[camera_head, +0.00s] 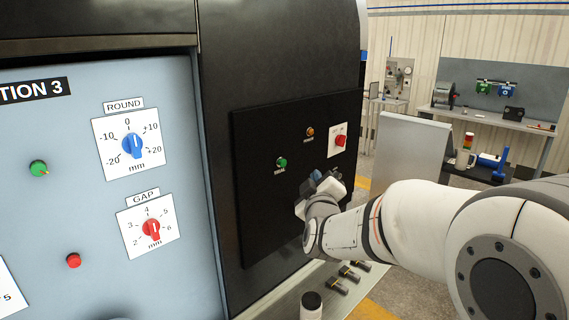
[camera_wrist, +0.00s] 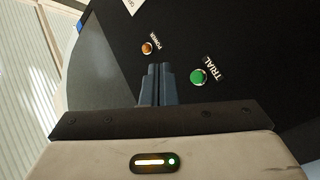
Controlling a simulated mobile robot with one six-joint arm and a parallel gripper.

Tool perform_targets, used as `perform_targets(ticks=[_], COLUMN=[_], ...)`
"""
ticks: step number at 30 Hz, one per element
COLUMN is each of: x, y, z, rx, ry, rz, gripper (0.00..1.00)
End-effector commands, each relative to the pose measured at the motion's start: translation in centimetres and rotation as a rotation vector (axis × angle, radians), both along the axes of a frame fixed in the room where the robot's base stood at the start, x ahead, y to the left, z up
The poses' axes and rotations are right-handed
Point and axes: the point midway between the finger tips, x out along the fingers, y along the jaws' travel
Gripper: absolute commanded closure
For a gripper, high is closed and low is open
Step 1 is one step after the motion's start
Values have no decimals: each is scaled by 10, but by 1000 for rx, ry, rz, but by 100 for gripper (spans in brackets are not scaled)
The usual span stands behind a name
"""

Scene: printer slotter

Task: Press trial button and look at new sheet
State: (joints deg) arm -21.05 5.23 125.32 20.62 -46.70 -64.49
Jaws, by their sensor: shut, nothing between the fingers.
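The green trial button (camera_head: 281,163) is on the black control panel (camera_head: 262,215) of the machine, with a label reading TRIAL. It also shows in the wrist view (camera_wrist: 198,76), just right of my fingertips. My gripper (camera_head: 316,180) is in front of the panel, below and right of the trial button. In the wrist view my gripper (camera_wrist: 159,70) has its fingers together and empty, pointing at the panel between the orange button (camera_wrist: 148,48) and the trial button. I cannot tell the gap between fingertips and panel. No sheet is in view.
A red button (camera_head: 340,140) on a white plate is at the panel's upper right. The blue-grey panel at left holds a blue ROUND knob (camera_head: 132,145) and a red GAP knob (camera_head: 151,230). A ledge with handles (camera_head: 345,272) is below. Workbenches (camera_head: 490,120) stand behind.

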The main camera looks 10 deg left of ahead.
Motion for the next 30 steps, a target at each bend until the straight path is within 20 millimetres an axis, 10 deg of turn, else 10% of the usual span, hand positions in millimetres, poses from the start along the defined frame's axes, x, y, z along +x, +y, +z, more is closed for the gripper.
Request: perform_targets(ticks=[15, 30], x=[41, 47], y=[54, 63], z=[0, 0], rx=[0, -1], ry=[1, 0], rz=[2, 3], gripper=[100, 100])
